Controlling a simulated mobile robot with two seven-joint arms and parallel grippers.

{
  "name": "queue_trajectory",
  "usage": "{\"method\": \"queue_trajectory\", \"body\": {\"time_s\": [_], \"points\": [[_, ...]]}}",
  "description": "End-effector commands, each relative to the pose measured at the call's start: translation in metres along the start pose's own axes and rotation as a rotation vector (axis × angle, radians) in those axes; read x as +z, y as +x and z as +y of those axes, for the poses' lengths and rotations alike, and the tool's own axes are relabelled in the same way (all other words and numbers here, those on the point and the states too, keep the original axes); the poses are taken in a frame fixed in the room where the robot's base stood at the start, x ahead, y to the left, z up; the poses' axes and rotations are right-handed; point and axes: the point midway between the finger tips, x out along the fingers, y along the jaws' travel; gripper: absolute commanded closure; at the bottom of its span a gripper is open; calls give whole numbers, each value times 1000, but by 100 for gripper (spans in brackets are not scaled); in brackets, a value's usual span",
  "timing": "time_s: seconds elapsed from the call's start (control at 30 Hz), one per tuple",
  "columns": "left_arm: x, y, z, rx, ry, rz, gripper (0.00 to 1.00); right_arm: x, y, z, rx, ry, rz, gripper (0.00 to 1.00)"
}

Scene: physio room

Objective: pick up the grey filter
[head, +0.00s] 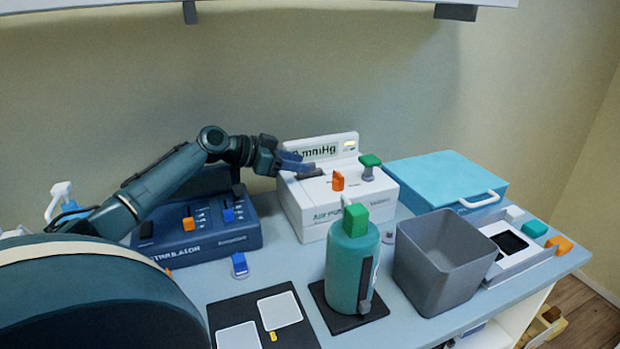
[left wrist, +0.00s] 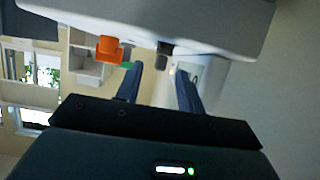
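A small dark grey block, which looks like the grey filter (head: 311,173), sits on the top of the white pump unit (head: 345,205), left of an orange lever. My left gripper (head: 303,161) reaches in from the left just above and behind it. In the left wrist view a dark block (left wrist: 165,47) juts from the white housing, in line with the gap between the fingers (left wrist: 159,68). The fingers are apart with nothing visibly between them. I cannot tell whether they touch the block. My right gripper is out of view.
The orange lever (head: 338,181) and a green-topped knob (head: 369,166) stand right of the block. A blue stimulator (head: 205,240) is to the left. A teal bottle (head: 350,265), grey bin (head: 440,265) and blue case (head: 440,180) crowd the table's front and right.

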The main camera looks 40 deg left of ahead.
Motion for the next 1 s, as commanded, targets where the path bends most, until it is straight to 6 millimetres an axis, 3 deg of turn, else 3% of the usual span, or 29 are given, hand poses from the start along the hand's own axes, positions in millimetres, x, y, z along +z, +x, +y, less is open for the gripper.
{"method": "queue_trajectory", "body": {"time_s": [0.2, 0.5, 1.0], "points": [[-2, 21, 0, -1, 0, 3, 62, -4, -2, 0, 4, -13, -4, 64], [0, 25, 0, 0, 1, 0, 62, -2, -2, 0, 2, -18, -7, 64], [0, 25, 0, 0, 1, 0, 100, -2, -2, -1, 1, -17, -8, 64]]}}
